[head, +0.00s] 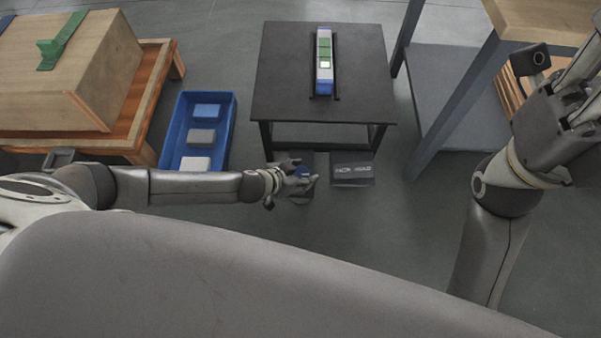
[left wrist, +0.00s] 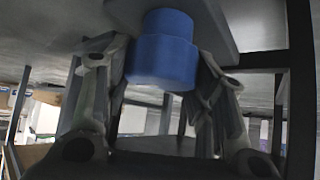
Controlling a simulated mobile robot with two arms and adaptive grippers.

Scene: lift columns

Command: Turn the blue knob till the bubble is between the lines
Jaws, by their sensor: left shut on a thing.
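The blue knob (left wrist: 162,52) hangs under a grey plate in the left wrist view, between the fingers of my left gripper. In the head view only a small blue patch of it shows at the fingers. My left gripper (head: 301,178) is shut on the knob, low at the front of the dark table (head: 280,90). A long level (head: 324,45) with blue ends and green parts lies on the table top. Its pale window (head: 325,65) is too small to tell where the bubble is. My right gripper (head: 575,105) is raised at the right edge, away from the table; its finger state is unclear.
A dark panel with white lettering (head: 352,181) sits right of my left gripper. A blue crate (head: 225,125) with several blocks stands left of the table. A wooden bench (head: 150,100) bears a large box at far left. A grey-legged workbench (head: 452,105) stands at right.

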